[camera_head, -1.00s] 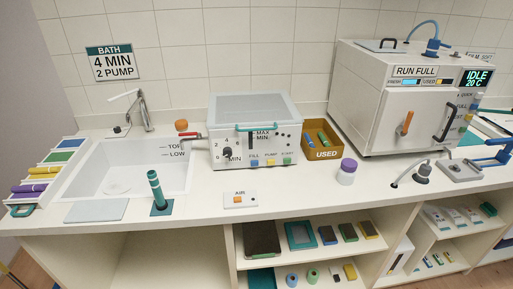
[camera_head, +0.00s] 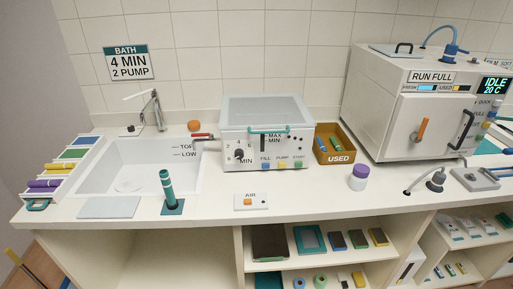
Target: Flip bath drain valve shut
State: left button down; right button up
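The bath (camera_head: 263,120) is a white box with a clear grey lid and a teal lid handle, standing on the counter right of the sink. A valve with a red lever (camera_head: 202,136) sticks out of its left side on a short grey pipe toward the sink (camera_head: 150,165). The lever looks roughly level, in line with the pipe, but it is small in the view. The bath front has a dark knob (camera_head: 239,155), MAX and MIN marks, and FILL, PUMP and START buttons. Neither of my grippers is in view, and nothing touches the valve.
A teal bottle brush-like cylinder (camera_head: 167,186) stands at the counter front before the sink. An orange cap (camera_head: 194,126) sits behind the valve. An AIR switch (camera_head: 250,202), a USED bin (camera_head: 345,140) and a purple-lidded jar (camera_head: 359,178) stand nearby. Counter front below the bath is mostly clear.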

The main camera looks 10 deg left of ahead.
aim_at(211, 136)
jog(key=k+j, duration=0.1)
jog(key=j, duration=0.6)
jog(key=k+j, duration=0.1)
jog(key=j, duration=0.6)
jog(key=k+j, duration=0.1)
jog(key=j, duration=0.55)
jog(key=k+j, duration=0.1)
jog(key=j, duration=0.6)
jog(key=z, duration=1.65)
